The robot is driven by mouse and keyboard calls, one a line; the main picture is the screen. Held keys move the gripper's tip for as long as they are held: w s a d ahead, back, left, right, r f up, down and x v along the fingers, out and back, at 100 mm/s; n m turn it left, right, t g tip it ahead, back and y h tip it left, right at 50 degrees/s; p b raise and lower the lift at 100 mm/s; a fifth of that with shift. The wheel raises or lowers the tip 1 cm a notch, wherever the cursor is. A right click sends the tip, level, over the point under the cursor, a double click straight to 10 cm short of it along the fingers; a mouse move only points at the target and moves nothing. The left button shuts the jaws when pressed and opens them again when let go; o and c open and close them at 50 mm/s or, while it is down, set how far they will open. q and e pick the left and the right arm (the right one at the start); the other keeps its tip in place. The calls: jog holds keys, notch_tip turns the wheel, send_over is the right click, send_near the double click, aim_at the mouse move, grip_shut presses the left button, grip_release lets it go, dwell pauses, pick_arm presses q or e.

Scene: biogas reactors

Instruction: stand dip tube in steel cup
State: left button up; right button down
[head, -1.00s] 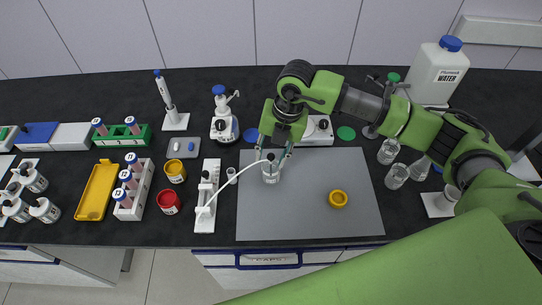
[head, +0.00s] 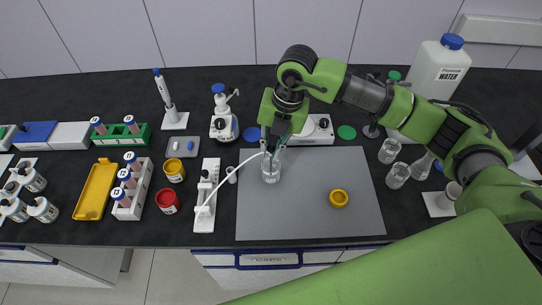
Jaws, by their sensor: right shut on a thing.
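My right gripper (head: 274,143) points down above the grey mat and is shut on the dark top piece of the dip tube. A thin white hose (head: 231,178) arcs from that piece down to the white stand on the left. Below the gripper, a clear glass bottle (head: 270,174) stands upright on the mat. I cannot tell whether the tube's lower end is still inside the bottle. A small pale round vessel (head: 232,178), perhaps the steel cup, stands at the mat's left edge, partly behind the hose. My left gripper is not in view.
The white stand (head: 206,195) is left of the grey mat (head: 310,215). A red cup (head: 167,201) and a yellow cup (head: 174,171) stand further left. Clear glassware (head: 397,176) is at right. The mat's front is mostly free.

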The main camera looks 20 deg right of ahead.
notch_tip(320, 180, up, 5)
jog(key=shift+r+b, duration=0.1)
jog(key=shift+b, duration=0.6)
jog(key=w+a+r+p, duration=0.1)
jog(key=w+a+p, duration=0.15)
jog(key=a, duration=0.85)
notch_tip(320, 180, down, 9)
jog(key=b, duration=0.6)
jog(key=shift+w+b, duration=0.25)
jog(key=shift+b, duration=0.15)
jog(key=shift+r, duration=0.15)
jog(key=c, duration=1.4)
grip_release()
jog(key=shift+c, duration=0.2)
